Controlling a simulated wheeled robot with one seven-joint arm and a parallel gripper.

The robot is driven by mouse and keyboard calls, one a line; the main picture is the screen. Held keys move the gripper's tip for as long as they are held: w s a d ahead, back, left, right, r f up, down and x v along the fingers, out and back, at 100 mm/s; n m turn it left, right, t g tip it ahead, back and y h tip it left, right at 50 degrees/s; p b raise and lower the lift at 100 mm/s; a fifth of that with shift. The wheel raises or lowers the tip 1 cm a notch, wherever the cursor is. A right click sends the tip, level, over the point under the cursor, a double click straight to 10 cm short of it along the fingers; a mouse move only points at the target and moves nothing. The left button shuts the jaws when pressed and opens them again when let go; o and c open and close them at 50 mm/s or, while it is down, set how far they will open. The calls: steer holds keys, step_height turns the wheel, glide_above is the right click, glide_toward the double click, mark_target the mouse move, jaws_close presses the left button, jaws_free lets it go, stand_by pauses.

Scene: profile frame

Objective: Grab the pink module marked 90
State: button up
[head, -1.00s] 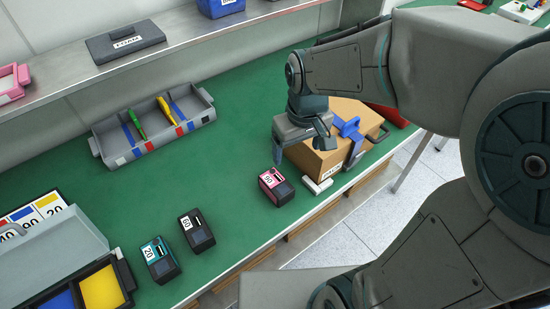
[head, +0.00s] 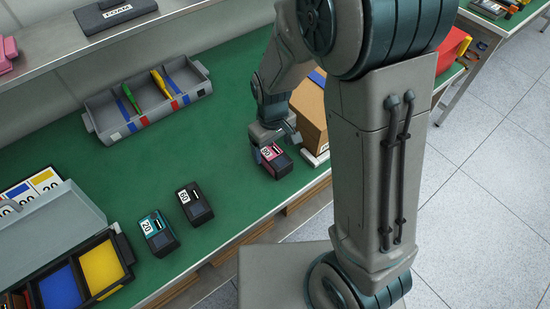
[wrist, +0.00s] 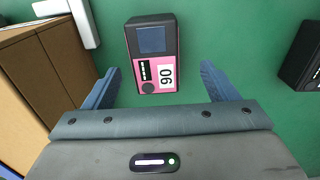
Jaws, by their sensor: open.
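The pink module marked 90 (head: 272,160) stands on the green bench near its front edge, beside the cardboard box. In the wrist view the pink module (wrist: 153,60) shows its dark screen and its 90 label, just beyond the fingertips and between their lines. My gripper (wrist: 162,78) is open and empty, with one blue finger on each side. In the head view my gripper (head: 274,138) is right above and behind the module. Whether a finger touches it cannot be told.
A cardboard box (head: 309,118) stands close to the right of the module, with a white block (head: 316,155) by it. A black module marked 60 (head: 195,204) and a teal one marked 20 (head: 158,234) stand to the left. A grey tool tray (head: 150,108) lies behind.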

mark_target(274, 155)
steer(key=shift+w+d+f, duration=0.1)
steer(key=shift+w+f, duration=0.1)
steer(key=shift+f, duration=1.15)
steer(key=shift+w+d+f, duration=0.1)
steer(key=shift+w+f, duration=0.05)
steer(key=shift+f, duration=1.15)
steer(key=c, duration=1.2)
